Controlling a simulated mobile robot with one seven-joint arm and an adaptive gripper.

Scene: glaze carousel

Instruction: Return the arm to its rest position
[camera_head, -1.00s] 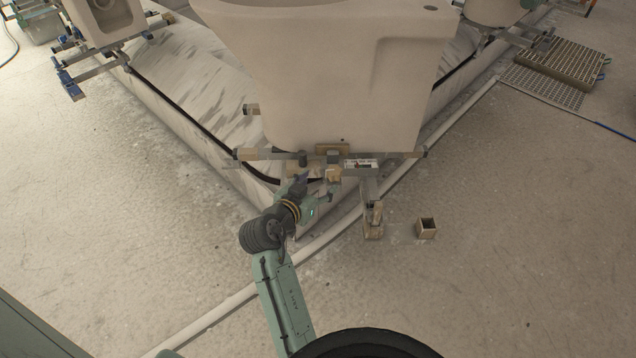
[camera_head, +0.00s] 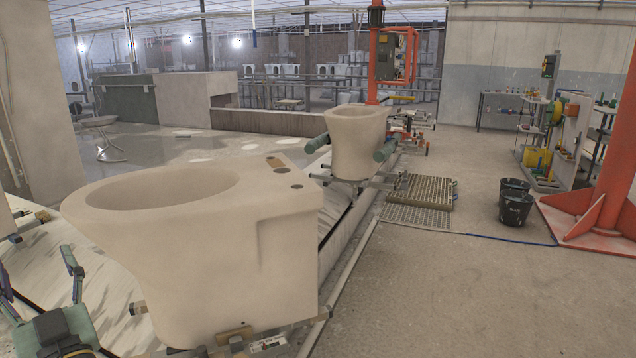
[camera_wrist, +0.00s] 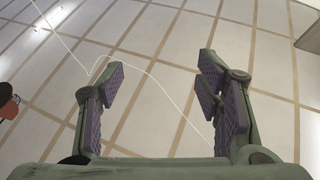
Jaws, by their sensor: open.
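Most of my arm is out of view.
A second bowl (camera_head: 357,140) stands further along the carousel, near a floor grate (camera_head: 415,216). Black buckets (camera_head: 515,203) and a red-orange post (camera_head: 612,140) stand at the right. The concrete floor (camera_head: 440,300) at the lower right is clear.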

